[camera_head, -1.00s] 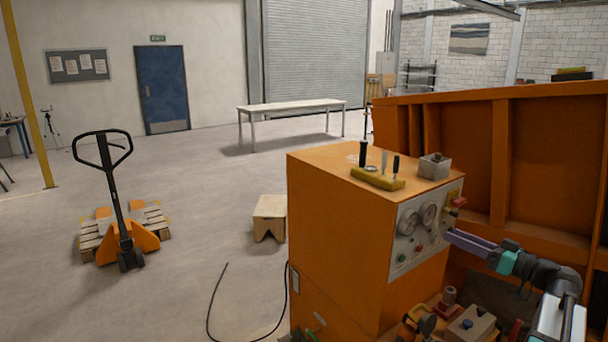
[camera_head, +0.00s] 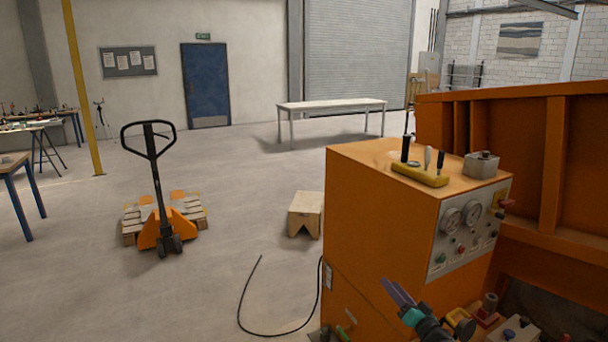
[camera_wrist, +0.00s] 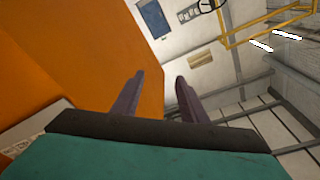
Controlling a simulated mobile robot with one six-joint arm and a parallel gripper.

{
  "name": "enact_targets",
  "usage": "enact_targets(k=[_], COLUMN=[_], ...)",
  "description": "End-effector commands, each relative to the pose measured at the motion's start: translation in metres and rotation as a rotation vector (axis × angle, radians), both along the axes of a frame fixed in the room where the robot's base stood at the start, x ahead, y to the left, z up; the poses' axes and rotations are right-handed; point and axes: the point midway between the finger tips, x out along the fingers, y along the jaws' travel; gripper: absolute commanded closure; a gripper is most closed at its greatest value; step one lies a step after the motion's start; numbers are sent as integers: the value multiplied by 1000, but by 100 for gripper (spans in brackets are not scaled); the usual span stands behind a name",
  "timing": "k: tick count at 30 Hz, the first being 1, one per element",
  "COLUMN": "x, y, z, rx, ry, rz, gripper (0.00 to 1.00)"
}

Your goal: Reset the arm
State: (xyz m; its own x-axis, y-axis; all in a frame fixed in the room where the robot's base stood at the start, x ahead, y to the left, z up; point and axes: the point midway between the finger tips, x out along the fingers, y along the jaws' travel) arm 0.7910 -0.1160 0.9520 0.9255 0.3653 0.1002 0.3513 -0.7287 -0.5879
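My gripper (camera_head: 397,292) is in front of the orange control cabinet (camera_head: 385,215), low in the head view, with its purple fingers pointing up and left. In the wrist view the two fingers (camera_wrist: 158,98) stand apart with nothing between them. The cabinet side fills the left of the wrist view (camera_wrist: 90,50), behind the left finger. The cabinet's gauge panel (camera_head: 467,232) is to the right of my gripper in the head view. Most of my arm is out of the head view.
The orange sandbed wall (camera_head: 500,150) stands at the right. Levers on a yellow base (camera_head: 420,175) and a grey box (camera_head: 481,165) sit on the cabinet top. A black cable (camera_head: 245,300), a wooden stool (camera_head: 305,213) and a pallet jack (camera_head: 160,215) are left on open floor.

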Motion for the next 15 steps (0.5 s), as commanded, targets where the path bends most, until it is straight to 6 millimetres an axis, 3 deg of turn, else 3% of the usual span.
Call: enact_targets(k=[1,8,15], x=[0,-5,-37], y=[12,42,63], z=[-22,-114,-220], rx=[4,-15,-93], ry=[27,179,399], rz=[-21,-155,-281], gripper=[61,61,61])
